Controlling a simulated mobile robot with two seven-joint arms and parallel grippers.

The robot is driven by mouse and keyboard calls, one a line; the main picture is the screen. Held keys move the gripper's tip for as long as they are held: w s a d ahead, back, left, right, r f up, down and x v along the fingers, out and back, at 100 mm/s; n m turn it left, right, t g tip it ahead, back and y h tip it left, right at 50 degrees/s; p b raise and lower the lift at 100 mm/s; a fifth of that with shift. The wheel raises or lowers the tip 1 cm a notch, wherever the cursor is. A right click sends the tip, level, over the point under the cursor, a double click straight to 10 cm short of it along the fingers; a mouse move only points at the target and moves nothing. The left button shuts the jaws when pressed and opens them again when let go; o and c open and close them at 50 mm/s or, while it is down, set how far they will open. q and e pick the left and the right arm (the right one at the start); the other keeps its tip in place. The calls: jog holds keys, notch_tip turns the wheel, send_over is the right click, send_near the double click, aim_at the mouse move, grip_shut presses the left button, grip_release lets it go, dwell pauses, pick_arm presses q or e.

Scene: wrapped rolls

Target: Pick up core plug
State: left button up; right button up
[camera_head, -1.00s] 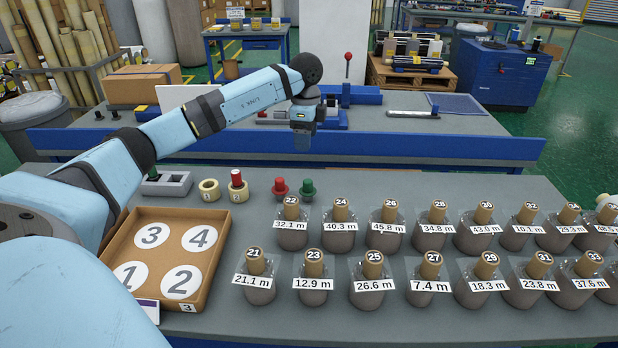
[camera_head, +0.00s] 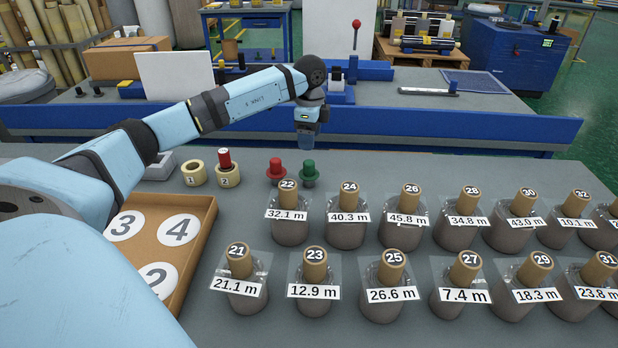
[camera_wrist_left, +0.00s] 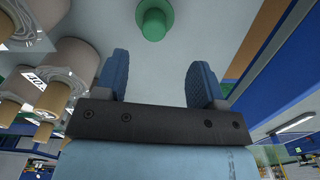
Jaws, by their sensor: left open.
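A green core plug (camera_head: 308,173) and a red core plug (camera_head: 276,170) stand side by side on the grey table, behind the wrapped rolls. Another red plug (camera_head: 225,160) sits in a cream ring marked 2 (camera_head: 228,177). My left gripper (camera_head: 306,146) points down just behind and above the green plug, apart from it. In the left wrist view its two blue fingers (camera_wrist_left: 159,76) are spread and empty, and the green plug (camera_wrist_left: 154,20) lies beyond the gap between them. My right gripper is not in view.
Several wrapped rolls with length labels, such as roll 22 (camera_head: 289,227), fill the table in two rows. A cardboard tray (camera_head: 203,216) with numbered circles is at left, partly hidden by my arm. An empty cream ring (camera_head: 194,174) stands beside ring 2.

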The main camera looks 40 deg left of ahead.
aim_at(309, 162)
pick_arm(q)
notch_tip(309, 162, down, 4)
jog(key=shift+f, duration=0.15)
jog(key=f, duration=0.1)
jog(key=f+b, duration=0.1)
jog(key=f, duration=0.3)
jog(key=shift+s+d+f, duration=0.1)
jog(key=shift+s+d, duration=0.05)
jog(key=shift+s, duration=0.25)
jog(key=c, duration=1)
